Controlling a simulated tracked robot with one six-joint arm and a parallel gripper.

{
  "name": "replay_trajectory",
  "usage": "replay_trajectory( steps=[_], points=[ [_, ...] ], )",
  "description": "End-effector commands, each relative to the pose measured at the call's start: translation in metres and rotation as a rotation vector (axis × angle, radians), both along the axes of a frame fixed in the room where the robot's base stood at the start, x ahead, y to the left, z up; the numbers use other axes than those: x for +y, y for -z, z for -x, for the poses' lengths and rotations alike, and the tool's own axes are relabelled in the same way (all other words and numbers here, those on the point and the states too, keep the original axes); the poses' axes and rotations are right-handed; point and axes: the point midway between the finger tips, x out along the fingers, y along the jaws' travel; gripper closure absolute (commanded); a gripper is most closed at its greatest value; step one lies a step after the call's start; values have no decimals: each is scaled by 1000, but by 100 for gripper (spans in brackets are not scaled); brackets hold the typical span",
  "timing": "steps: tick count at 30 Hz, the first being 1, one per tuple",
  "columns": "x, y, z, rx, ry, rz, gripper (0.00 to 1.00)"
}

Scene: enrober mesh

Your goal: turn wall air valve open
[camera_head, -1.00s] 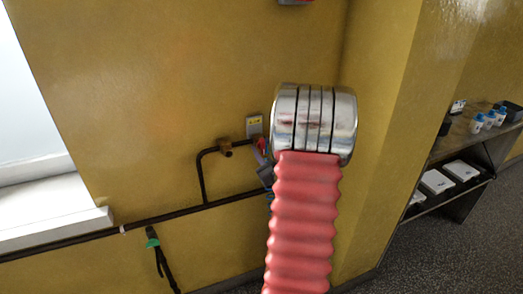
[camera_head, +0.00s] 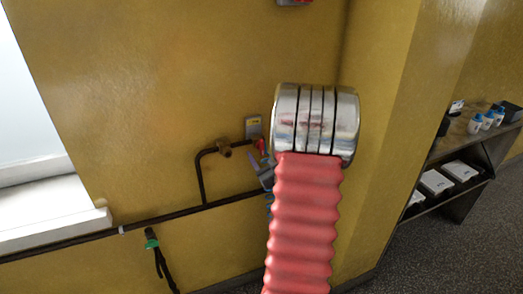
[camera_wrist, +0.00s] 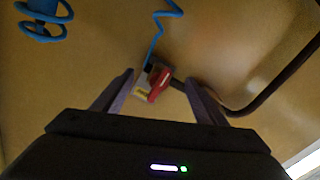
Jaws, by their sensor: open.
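The air valve's red handle (camera_head: 261,146) shows on the yellow wall, just left of my arm, below a grey plate with a yellow label (camera_head: 254,126). In the wrist view the red handle (camera_wrist: 160,84) appears between the two finger tips, slanted. My gripper (camera_wrist: 160,77) is open, its two grey-purple fingers apart on either side of the handle. I cannot tell whether they touch it. In the head view my gripper (camera_head: 265,168) is just below the handle and partly hidden by my arm. The valve body is mostly hidden there.
A green-topped dark hose (camera_head: 152,245) hangs below. A blue coiled hose (camera_wrist: 43,18) shows in the wrist view. A shelf (camera_head: 470,150) stands right, beyond the wall corner.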

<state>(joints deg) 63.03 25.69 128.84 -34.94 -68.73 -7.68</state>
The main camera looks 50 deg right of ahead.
Motion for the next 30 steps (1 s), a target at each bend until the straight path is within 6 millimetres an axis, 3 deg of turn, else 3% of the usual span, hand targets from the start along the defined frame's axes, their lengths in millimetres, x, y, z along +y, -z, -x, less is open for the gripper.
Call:
replay_trajectory(
  steps=[18, 24, 30],
  points=[
    [53, 1, 88, 0, 3, -1, 34],
    [63, 1, 104, 1, 0, 0, 34],
    [65, 2, 106, 1, -1, -1, 34]
  ],
)
